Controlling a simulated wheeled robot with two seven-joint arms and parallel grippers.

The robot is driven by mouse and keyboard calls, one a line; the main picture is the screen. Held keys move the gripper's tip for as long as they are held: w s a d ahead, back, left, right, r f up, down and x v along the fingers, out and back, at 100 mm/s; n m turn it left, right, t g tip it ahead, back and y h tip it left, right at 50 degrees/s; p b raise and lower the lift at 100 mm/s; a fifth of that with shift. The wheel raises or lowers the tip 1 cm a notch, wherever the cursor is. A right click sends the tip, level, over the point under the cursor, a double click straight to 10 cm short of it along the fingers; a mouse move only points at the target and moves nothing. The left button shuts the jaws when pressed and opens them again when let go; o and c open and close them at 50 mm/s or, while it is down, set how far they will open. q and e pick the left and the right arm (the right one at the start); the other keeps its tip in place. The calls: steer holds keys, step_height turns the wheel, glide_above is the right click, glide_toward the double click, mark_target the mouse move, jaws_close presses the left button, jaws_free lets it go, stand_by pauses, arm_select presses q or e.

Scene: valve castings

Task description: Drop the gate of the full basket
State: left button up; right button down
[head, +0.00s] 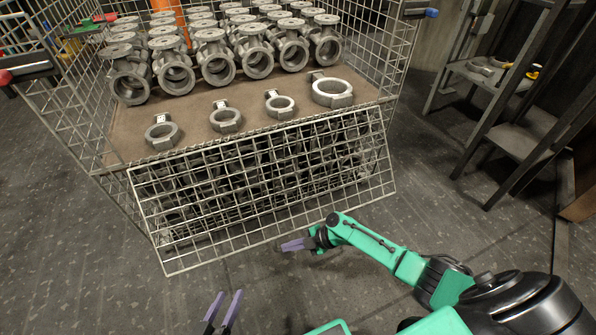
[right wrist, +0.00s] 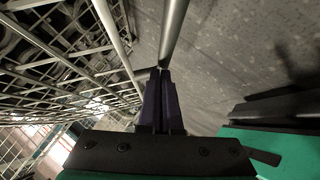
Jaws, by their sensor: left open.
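The wire basket (head: 395,60) is full of grey flanged valve castings (head: 210,55), with several ring-shaped castings (head: 226,118) along the front of its brown layer. The mesh gate (head: 165,237) hangs down on the basket's front, leaning outward at its bottom, and the front above it is open. My left gripper (head: 224,308) is open and empty, low in front of the gate. My right gripper (head: 288,246) is just below the gate's lower edge. In the right wrist view its fingers (right wrist: 158,100) are close together, with a metal bar at their tips. I cannot see them holding anything.
An orange post (head: 165,15) rises at the basket's back. A dark metal rack (head: 490,110) with shelves stands at the right. The grey floor (head: 90,270) is clear left of and in front of the basket.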

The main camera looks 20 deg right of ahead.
steer(key=shift+w+a+f, duration=0.2)
steer(key=shift+w+f, duration=0.1)
steer(key=shift+f, duration=0.25)
steer(key=shift+w+a+f, duration=0.15)
steer(key=shift+w+f, duration=0.15)
steer(key=shift+f, duration=0.2)
steer(key=shift+s+r, duration=0.1)
